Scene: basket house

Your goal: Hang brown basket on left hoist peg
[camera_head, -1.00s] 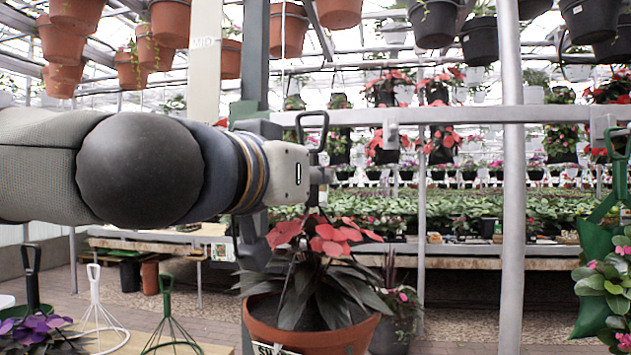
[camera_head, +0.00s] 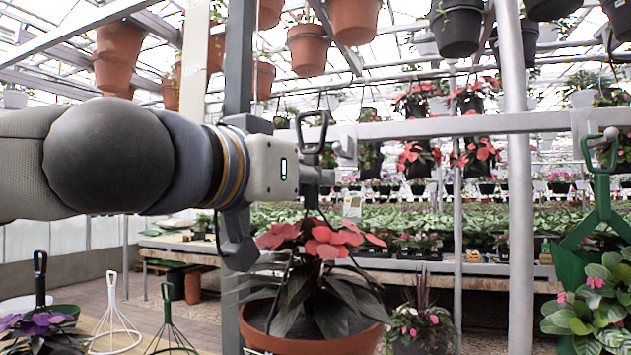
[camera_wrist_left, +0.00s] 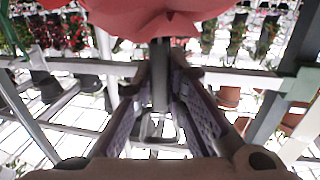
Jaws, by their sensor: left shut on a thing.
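The brown basket (camera_head: 330,338) is a terracotta-coloured pot with red flowers and dark leaves, and a black hanger with a loop handle (camera_head: 313,127) on top. My left gripper (camera_head: 322,176) is shut on the hanger's black stem, just below the loop. The left wrist view shows the stem (camera_wrist_left: 160,72) between the two fingers (camera_wrist_left: 160,95), with red petals at its edge. The left hoist peg (camera_head: 346,148) sticks out of the grey crossbar, just right of the loop in the picture. I cannot tell their gap in depth. My right gripper is not in view.
A green basket (camera_head: 572,262) hangs at the right peg (camera_head: 611,134) of the crossbar (camera_head: 450,124). A grey post (camera_head: 519,230) stands between the pegs. Black, white and green hangers (camera_head: 112,305) stand at lower left. Pots (camera_head: 307,50) hang overhead.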

